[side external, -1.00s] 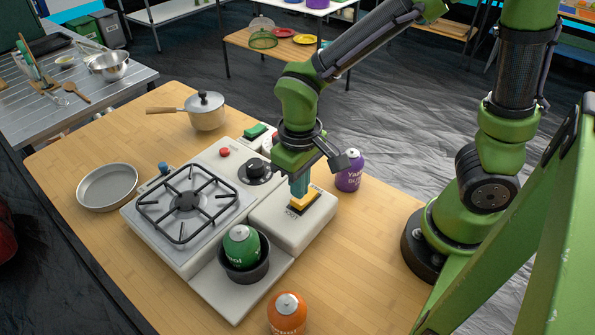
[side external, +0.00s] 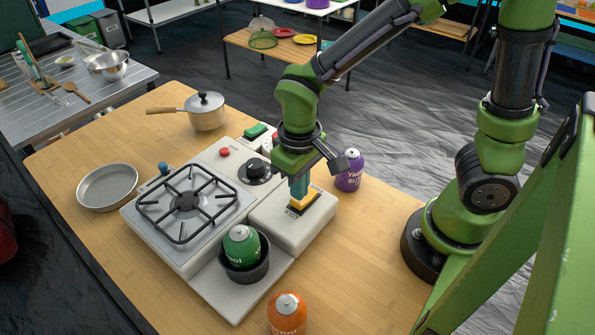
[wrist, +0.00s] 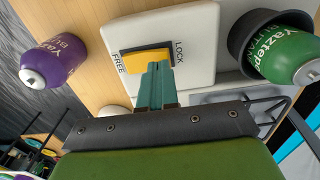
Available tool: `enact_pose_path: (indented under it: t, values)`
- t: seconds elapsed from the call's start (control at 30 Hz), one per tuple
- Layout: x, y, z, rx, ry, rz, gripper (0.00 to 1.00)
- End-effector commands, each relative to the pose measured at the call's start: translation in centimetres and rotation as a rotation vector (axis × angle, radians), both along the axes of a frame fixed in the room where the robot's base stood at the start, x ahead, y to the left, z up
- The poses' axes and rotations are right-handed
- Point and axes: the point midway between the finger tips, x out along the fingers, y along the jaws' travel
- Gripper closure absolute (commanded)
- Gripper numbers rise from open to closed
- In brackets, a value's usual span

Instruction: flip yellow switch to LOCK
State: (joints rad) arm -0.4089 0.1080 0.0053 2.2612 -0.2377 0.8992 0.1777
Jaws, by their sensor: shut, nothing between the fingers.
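The yellow switch (side external: 306,201) sits in a dark frame on a white box (side external: 270,228) at the right of the stove. In the wrist view the yellow switch (wrist: 142,59) lies between the printed words FREE at left and LOCK at right. My gripper (side external: 297,197) is shut and empty, with its teal fingers pointing down at the switch. In the wrist view my gripper (wrist: 157,66) overlaps the LOCK-side end of the switch and seems to touch it. The fingers hide part of that end, so I cannot tell the switch's exact setting.
A purple can (side external: 349,171) stands close behind the white box. A green can (side external: 241,244) sits in a dark pot (side external: 246,270) at front left. An orange can (side external: 287,315) stands at the front edge. A black knob (side external: 258,170) and stove grate (side external: 186,203) lie left.

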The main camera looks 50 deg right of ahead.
Motion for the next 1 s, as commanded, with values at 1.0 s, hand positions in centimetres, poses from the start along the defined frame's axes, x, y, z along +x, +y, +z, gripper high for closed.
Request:
enact_pose_path:
  t: [1.0]
  values:
    - [0.0,0.0,-1.6,-0.001,0.002,0.000,1.00]
